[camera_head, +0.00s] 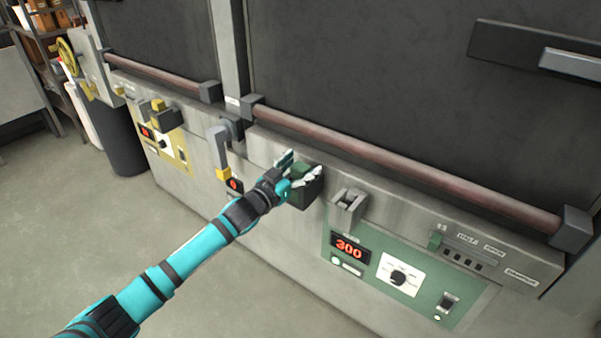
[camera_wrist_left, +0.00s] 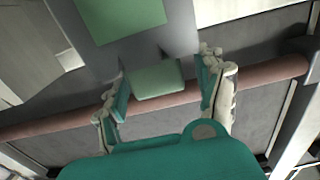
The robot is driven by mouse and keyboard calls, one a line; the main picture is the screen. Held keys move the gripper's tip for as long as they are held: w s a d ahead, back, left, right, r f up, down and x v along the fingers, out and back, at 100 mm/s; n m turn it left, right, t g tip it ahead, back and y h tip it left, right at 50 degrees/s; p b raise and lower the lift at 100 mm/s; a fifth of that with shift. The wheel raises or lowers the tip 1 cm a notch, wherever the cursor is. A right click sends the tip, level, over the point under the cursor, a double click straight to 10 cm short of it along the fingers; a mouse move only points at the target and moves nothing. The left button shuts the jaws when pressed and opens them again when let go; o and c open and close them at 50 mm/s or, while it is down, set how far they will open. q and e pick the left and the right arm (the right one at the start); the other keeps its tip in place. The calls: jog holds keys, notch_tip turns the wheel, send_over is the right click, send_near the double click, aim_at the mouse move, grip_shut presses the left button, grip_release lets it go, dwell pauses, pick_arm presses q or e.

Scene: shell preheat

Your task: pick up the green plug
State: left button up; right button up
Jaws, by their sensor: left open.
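The green plug (camera_head: 306,192) is a dark green block at the front of the oven's ledge, in the middle of the head view. My left gripper (camera_head: 303,168) is at it, with its fingers spread around its upper part. In the left wrist view a pale green block (camera_wrist_left: 155,80), seemingly part of the plug, lies between the two open fingers of my left gripper (camera_wrist_left: 166,88). A gap shows on the right finger's side; the left finger is close to it, and I cannot tell whether they touch. My right gripper is out of view.
A grey bracket (camera_head: 347,206) sticks out right of the plug, above a green control panel (camera_head: 375,290) reading 300. A reddish-brown bar (camera_head: 400,167) runs behind. A yellow-tipped grey lever (camera_head: 218,153) stands to the left. The floor in front is clear.

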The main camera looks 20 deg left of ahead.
pick_arm(q)
jog(key=c, duration=1.3)
jog(key=shift+r, duration=0.1)
